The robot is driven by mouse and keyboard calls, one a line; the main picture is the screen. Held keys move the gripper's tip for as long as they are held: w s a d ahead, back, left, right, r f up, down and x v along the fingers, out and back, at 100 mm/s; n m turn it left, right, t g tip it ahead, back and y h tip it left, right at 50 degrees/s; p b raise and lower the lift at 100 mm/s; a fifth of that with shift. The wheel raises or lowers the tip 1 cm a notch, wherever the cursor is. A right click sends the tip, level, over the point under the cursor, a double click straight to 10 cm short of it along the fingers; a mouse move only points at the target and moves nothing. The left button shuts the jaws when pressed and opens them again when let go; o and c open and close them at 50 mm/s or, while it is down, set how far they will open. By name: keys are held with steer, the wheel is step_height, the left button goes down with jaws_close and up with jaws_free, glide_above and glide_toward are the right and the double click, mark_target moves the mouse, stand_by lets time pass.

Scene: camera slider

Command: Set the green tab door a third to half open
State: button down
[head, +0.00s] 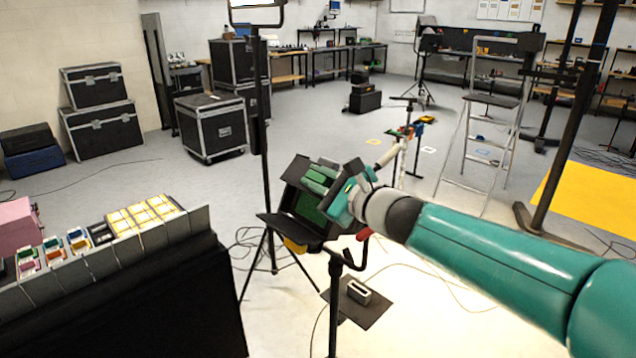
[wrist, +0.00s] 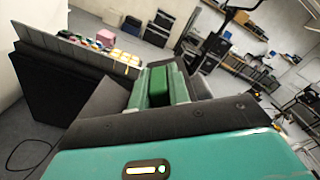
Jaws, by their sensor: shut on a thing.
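The lamp head with dark barn doors (head: 273,225) stands on a tripod in the middle of the head view. My gripper (head: 320,180) reaches it from the right, at its upper side. In the wrist view, my gripper's fingers are closed on the green tab (wrist: 156,82), which sits between them. The green tab door is largely hidden behind my gripper, and its angle is hard to tell. A yellow tab (head: 294,246) shows at the lower left of the lamp head and a red tab (head: 364,234) at the lower right.
A black-sided bench (head: 130,310) with coloured small items stands at the left. A dark stand pole (head: 335,300) rises in front of the lamp. A stepladder (head: 480,150) stands behind my arm at the right. Cables lie on the floor. Open floor lies behind the lamp.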

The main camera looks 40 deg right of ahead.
steer(key=shift+r+m, duration=0.45)
steer(key=shift+m, duration=0.55)
steer(key=shift+r+m, duration=0.4)
steer(key=shift+m, duration=0.6)
steer(key=c, duration=1.3)
jaws_free()
steer(key=s, duration=1.3)
steer(key=shift+s+d, duration=0.25)
steer(key=shift+s, duration=0.15)
